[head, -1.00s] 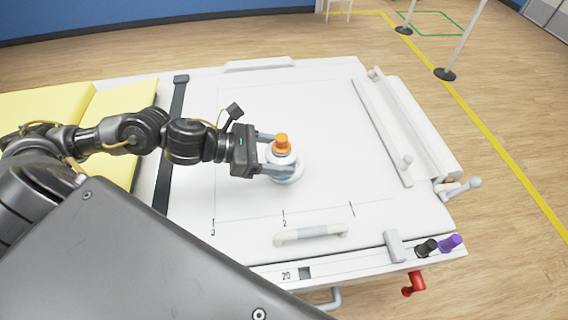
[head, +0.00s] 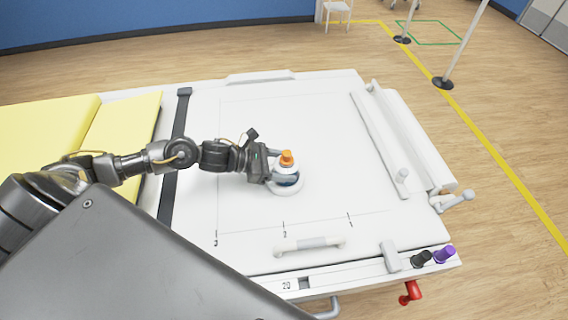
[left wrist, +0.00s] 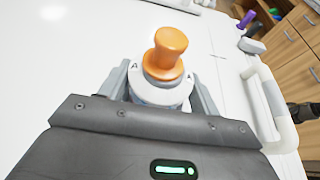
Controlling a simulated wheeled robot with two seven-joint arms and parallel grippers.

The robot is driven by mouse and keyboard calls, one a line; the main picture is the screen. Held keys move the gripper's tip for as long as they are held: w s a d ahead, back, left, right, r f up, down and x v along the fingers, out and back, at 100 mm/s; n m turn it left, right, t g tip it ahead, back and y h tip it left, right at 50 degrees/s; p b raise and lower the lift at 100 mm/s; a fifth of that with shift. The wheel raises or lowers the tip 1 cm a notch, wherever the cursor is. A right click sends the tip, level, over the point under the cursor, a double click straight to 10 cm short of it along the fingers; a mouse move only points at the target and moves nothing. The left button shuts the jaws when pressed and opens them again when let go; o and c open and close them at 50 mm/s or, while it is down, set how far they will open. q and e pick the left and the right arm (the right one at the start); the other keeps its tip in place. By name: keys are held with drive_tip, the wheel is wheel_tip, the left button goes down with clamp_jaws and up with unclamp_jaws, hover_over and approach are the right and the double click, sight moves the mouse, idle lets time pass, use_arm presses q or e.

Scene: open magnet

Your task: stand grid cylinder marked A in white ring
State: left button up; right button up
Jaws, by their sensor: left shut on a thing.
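My left gripper (head: 282,178) is shut on the cylinder from the left. In the left wrist view the cylinder (left wrist: 158,92) sits between the fingers, with letters A on its pale collar below the orange knob. The ring is hidden there.
The white table (head: 330,120) is clear around the ring. A grey-white handle (head: 308,244) lies near the front edge. A raised rail (head: 380,135) runs along the right. Black (head: 421,259) and purple (head: 445,254) knobs stand at the front right corner. Yellow pads (head: 50,140) lie left.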

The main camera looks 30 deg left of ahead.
use_arm(q)
drive_tip(key=shift+f, duration=0.35)
drive_tip(key=shift+f, duration=0.1)
drive_tip(key=shift+f+b, duration=0.3)
drive_tip(key=shift+b, duration=0.25)
drive_tip(key=o, duration=1.2)
drive_tip(key=shift+r, duration=0.15)
